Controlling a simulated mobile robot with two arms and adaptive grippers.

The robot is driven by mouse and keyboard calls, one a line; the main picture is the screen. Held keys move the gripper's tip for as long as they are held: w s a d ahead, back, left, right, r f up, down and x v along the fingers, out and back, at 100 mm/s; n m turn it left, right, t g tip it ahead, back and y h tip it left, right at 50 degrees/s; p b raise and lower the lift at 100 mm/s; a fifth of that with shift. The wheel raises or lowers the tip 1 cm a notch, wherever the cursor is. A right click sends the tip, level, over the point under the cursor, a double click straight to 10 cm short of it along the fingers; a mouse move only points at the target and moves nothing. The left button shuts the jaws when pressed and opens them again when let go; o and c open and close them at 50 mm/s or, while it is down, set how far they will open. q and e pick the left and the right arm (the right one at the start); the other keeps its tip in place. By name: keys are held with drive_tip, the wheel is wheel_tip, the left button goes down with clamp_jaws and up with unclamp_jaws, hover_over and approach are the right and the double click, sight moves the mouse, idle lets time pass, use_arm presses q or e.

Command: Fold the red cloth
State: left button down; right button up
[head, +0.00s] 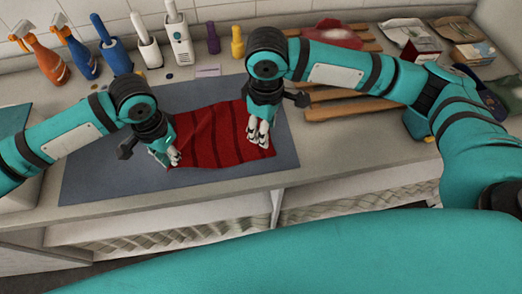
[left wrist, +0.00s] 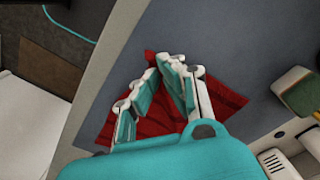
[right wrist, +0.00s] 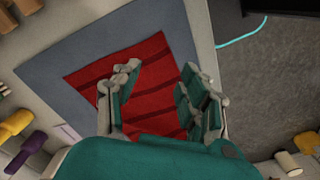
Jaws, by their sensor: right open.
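The red cloth (head: 215,135) with dark stripes lies on the grey mat (head: 95,180), rumpled toward its left side. It also shows in the left wrist view (left wrist: 225,98) and the right wrist view (right wrist: 110,75). My left gripper (head: 172,160) is at the cloth's left front corner. Its fingers (left wrist: 160,70) lean close together over the cloth in its wrist view, and I cannot tell whether they pinch fabric. My right gripper (head: 258,140) is over the cloth's right part, with its fingers (right wrist: 160,80) apart and the cloth showing between them.
Spray bottles (head: 45,55), a white brush holder (head: 180,45) and small purple (head: 213,38) and yellow bottles (head: 237,42) stand along the back wall. A wooden rack (head: 345,108) is to the right. The counter's front edge is close to the mat.

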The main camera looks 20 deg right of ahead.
sight(265, 152)
wheel_tip(265, 152, down, 9)
idle(0.5)
drive_tip(key=shift+d, duration=0.1)
clamp_jaws()
idle(0.6)
idle(0.3)
drive_tip(key=shift+r, duration=2.5)
